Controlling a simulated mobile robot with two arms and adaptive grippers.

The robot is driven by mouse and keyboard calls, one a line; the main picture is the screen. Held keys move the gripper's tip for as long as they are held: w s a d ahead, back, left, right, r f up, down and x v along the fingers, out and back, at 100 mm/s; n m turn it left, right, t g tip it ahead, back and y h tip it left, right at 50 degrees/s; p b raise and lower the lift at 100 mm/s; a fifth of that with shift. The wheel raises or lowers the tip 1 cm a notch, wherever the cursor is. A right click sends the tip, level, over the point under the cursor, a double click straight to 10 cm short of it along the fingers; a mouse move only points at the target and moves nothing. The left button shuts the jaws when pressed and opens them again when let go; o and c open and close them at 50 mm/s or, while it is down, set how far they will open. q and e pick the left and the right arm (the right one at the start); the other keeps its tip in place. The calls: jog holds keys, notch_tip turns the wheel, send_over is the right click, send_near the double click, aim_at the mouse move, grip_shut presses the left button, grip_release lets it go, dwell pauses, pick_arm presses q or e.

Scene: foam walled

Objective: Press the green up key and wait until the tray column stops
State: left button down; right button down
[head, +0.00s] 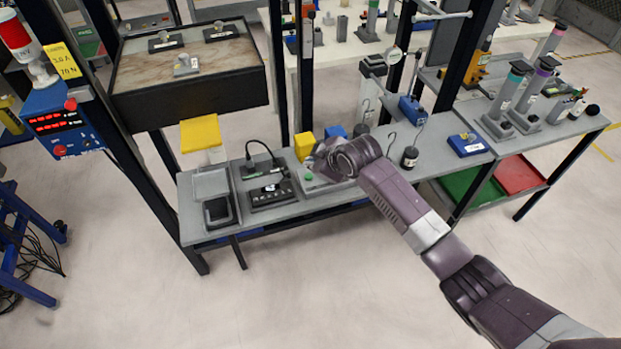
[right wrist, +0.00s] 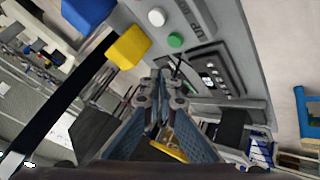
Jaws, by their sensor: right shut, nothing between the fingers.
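The green key (right wrist: 175,40) shows uncovered in the right wrist view, on a grey panel beside a white round key (right wrist: 156,17). In the head view a small green round key (head: 309,177) shows at the left edge of my right gripper (head: 322,158). That gripper is over the bench, shut and empty. In the right wrist view its fingertips (right wrist: 163,84) are together, below and a little left of the green key, apart from it in the picture. A dark tray (head: 188,68) with a brown top and several small grey pieces stands at the back left. My left gripper is not in view.
A black box with a display (head: 270,192) and a cable lies left of the gripper on the grey bench. A yellow block (head: 304,145) stands just behind the gripper. Dark uprights flank the bench. A blue readout box (head: 62,125) is at the far left.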

aim_at(309, 178)
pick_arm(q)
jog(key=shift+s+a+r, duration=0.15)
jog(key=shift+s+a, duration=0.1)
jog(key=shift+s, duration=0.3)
pick_arm(e)
jog(key=shift+n, duration=0.5)
jog(key=w+r, duration=0.1)
jog(key=r, duration=0.1)
jog(key=w+r, duration=0.1)
jog(key=r, duration=0.1)
jog(key=shift+w+a, duration=0.1)
jog(key=shift+a, duration=0.1)
